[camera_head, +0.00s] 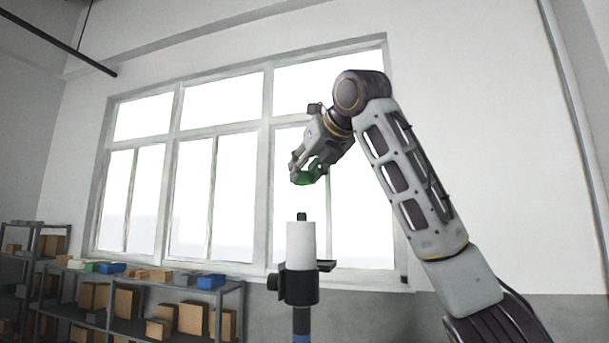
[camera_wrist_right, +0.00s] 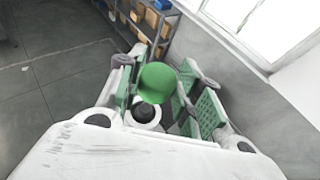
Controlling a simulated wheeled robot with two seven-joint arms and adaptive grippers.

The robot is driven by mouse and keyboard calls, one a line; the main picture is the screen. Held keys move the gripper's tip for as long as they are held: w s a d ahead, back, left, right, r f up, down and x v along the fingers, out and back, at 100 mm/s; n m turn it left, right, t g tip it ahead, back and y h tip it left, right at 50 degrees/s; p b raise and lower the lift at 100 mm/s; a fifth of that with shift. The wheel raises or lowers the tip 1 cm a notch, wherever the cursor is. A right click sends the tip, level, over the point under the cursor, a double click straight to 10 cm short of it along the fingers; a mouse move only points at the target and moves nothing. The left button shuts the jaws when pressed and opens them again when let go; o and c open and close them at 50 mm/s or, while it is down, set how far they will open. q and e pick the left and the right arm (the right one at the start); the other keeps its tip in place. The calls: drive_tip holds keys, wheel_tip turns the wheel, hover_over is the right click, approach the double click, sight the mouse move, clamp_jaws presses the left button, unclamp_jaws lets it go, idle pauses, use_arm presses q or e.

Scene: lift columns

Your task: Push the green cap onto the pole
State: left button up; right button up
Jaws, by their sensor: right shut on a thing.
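The green cap (camera_head: 304,177) is held between the fingers of my right gripper (camera_head: 306,170), above the pole and apart from it. In the right wrist view the cap (camera_wrist_right: 157,83) sits between the green finger pads of the right gripper (camera_wrist_right: 160,90). The pole (camera_head: 300,244) is upright, white, with a dark tip at the top and a black clamp around its lower part. In the right wrist view the pole's dark tip and white rim (camera_wrist_right: 143,114) show beyond the cap, partly hidden by it. My left gripper is in neither view.
Shelves (camera_head: 150,285) with cardboard boxes and blue bins stand along the wall at the lower left. A large window (camera_head: 225,165) fills the wall behind. The air around the pole's top is clear. A grey floor (camera_wrist_right: 55,75) shows in the right wrist view.

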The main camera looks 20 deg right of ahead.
drive_tip(key=shift+w+f, duration=0.1)
drive_tip(key=shift+w, duration=0.15)
drive_tip(key=shift+w+f, duration=0.1)
drive_tip(key=shift+f, duration=1.95)
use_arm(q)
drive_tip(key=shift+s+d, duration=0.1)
use_arm(e)
drive_tip(key=shift+f, duration=0.55)
